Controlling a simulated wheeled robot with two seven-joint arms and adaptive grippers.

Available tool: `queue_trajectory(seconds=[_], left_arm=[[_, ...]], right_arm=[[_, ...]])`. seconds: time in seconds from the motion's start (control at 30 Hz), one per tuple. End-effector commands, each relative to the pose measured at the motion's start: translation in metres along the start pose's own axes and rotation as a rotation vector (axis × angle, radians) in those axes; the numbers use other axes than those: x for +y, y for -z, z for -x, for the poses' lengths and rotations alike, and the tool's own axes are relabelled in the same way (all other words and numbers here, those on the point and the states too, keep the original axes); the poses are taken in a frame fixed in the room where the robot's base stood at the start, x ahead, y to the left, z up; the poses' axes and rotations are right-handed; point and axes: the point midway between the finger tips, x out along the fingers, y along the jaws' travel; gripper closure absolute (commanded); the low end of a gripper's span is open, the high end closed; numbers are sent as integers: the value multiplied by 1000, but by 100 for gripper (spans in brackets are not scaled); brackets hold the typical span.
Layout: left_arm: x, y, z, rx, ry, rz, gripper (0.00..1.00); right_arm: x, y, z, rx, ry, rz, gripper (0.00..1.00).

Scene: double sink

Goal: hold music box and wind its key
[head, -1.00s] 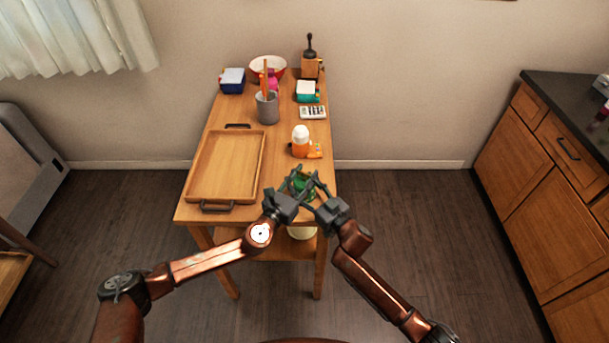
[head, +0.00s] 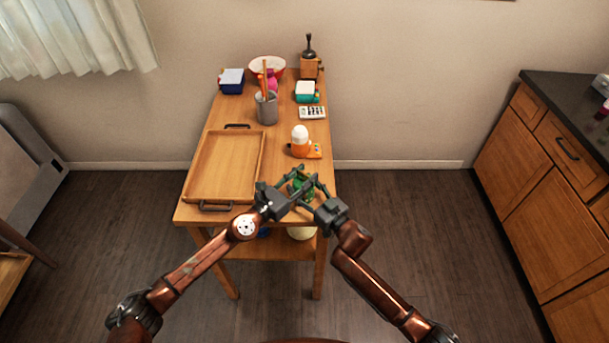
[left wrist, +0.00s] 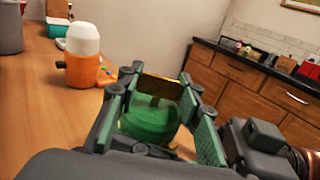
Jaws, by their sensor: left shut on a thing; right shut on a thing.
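The green music box (head: 302,187) is at the front right corner of the wooden table, mostly hidden by my grippers in the head view. In the left wrist view its round green body (left wrist: 150,122) shows below a flat, brass-coloured key (left wrist: 160,88). My left gripper (head: 296,177) comes in from the left. Its fingers are on either side of the key and shut on it. My right gripper (head: 312,187) comes in from the right, shut on the music box. Its exact contact with the body is hidden.
An orange object with a white rounded top (head: 300,136) stands just behind the music box. An empty wooden tray (head: 190,170) lies on the left. A grey cup (head: 267,112), a calculator-like pad (head: 312,113) and a red-rimmed bowl (head: 281,64) are farther back.

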Motion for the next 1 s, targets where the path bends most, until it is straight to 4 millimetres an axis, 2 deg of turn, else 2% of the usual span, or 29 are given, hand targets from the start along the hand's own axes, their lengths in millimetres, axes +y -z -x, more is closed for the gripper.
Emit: queue_trajectory(seconds=[0.13, 0.17, 0.43, 0.77, 0.87, 1.0], left_arm=[[0, -3, -1, -5, 0, 1, 91], [0, -3, -1, -5, 0, 1, 66], [1, 0, 0, -1, -2, 0, 48], [2, 2, 4, 2, -3, -1, 48], [3, 2, 13, 2, -5, -4, 48], [3, 2, 38, 4, -4, -2, 48]], right_arm=[[-1, -4, 0, -6, 1, 1, 76], [-1, -4, 0, -6, 1, 1, 76], [0, -3, 1, -5, 0, 0, 76], [1, -2, 1, -4, -1, 0, 76], [1, -2, 1, -3, -2, 0, 76], [1, -2, 1, -3, -2, 0, 76]])
